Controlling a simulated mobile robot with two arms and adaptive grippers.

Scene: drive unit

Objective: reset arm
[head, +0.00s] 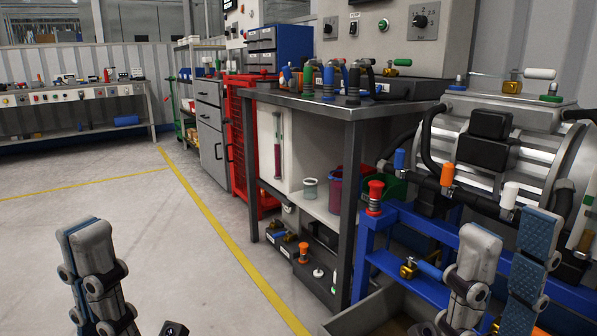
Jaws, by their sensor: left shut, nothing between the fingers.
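My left gripper (84,235) is at the lower left of the head view. It is raised over the bare floor, its fingers are together and nothing is between them. My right gripper (508,236) is at the lower right, in front of the blue frame (385,262) and the silver drive unit (461,150). Its two fingers stand apart with a gap between them, and I see nothing held in the gap. The lower parts of both grippers run out of the picture.
A metal workbench (345,108) with valves and bottles stands in the middle. A grey open bin (350,318) is low beside my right gripper. A red cabinet (240,130) and grey cabinet (211,140) stand behind. The floor (120,205) at left is clear, crossed by yellow lines.

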